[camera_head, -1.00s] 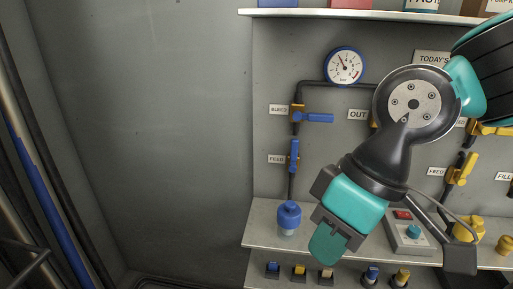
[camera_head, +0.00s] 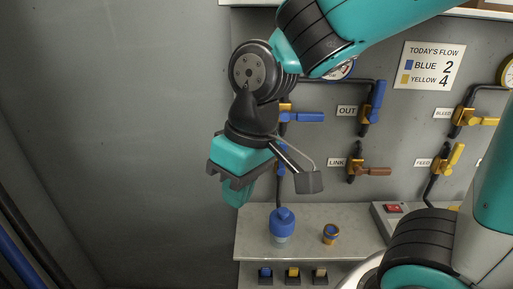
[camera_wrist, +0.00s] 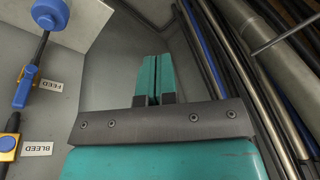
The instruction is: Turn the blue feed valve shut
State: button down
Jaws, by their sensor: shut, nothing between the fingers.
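The blue feed valve (camera_head: 282,158) is mostly hidden behind my gripper in the head view. In the wrist view its blue handle (camera_wrist: 24,86) lies in line with its pipe, beside the FEED label (camera_wrist: 49,85). My gripper (camera_head: 237,193) is shut and empty, pointing down in front of the panel's left edge, left of the feed valve. In the wrist view the teal fingers (camera_wrist: 153,78) are together, with the valve off to their left and clear of them.
The blue BLEED valve (camera_head: 305,117) sits above the feed valve, its handle horizontal. The LINK valve (camera_head: 370,171) is to the right. Pipes (camera_wrist: 245,70) run along the right in the wrist view.

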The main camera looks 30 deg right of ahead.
jog(key=w+d+f+m+h+p, duration=0.25)
jog(key=w+d+m+h, duration=0.35)
jog(key=w, duration=0.6)
jog(key=w+d+f+m+h+p, duration=0.1)
jog(key=w+d+m+h+p, duration=0.3)
jog(key=w+d+m, duration=0.5)
jog(key=d+f+n+p, duration=0.2)
jog(key=d+f+p, duration=0.2)
jog(key=d+f, duration=0.3)
jog(key=shift+f, duration=0.25)
jog(key=shift+w, duration=0.1)
